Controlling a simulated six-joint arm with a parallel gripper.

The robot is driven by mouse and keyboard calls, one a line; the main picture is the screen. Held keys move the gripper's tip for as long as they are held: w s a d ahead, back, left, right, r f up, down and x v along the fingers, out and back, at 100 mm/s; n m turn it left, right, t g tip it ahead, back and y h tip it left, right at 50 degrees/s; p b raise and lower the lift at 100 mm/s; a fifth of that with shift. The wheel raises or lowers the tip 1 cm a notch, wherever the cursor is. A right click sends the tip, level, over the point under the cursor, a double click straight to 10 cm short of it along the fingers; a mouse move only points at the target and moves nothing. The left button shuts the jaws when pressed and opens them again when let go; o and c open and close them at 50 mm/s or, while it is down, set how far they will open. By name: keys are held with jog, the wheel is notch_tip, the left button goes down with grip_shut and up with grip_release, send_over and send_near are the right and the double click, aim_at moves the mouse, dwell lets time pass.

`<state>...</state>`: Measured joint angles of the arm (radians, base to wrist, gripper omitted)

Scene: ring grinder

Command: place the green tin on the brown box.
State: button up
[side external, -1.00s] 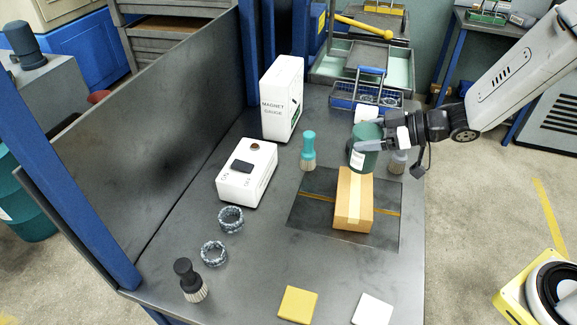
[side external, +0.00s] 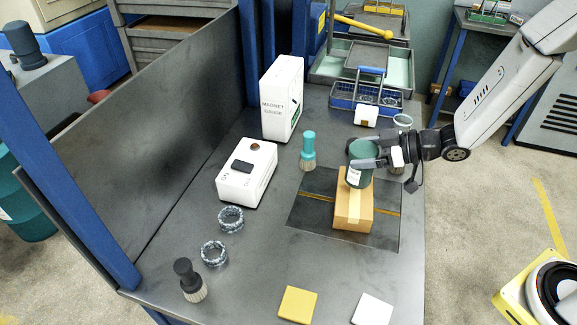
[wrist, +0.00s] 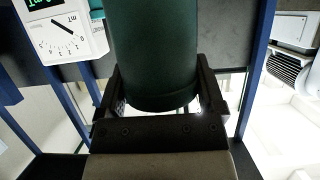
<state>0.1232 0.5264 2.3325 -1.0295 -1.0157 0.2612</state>
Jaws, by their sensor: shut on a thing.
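The green tin (side external: 361,151) is upright in my gripper (side external: 366,163), which is shut on it. It also fills the middle of the wrist view (wrist: 152,50), between the two fingers (wrist: 160,92). The brown box (side external: 353,213) lies on the dark mat, with a lighter tape strip along its top. In the side view the tin's bottom overlaps the far end of the box. I cannot tell whether the tin touches the box or hangs just above it.
A teal-handled brush (side external: 308,150) stands left of the tin. A white switch box (side external: 247,174) and a white magnet gauge (side external: 282,98) stand farther left. A blue basket (side external: 366,97) is behind. Yellow (side external: 298,305) and white (side external: 373,309) squares lie in front.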

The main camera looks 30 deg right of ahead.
jog(key=shift+f, duration=1.7)
jog(key=shift+f, duration=0.1)
jog(key=o, duration=1.2)
jog(key=shift+c, duration=0.2)
jog(key=shift+s+d+r, duration=0.15)
jog(key=shift+d+r, duration=0.05)
jog(key=v, duration=1.1)
jog(key=shift+s+d, duration=0.2)
jog(key=shift+s, duration=0.05)
jog(key=shift+w, duration=0.15)
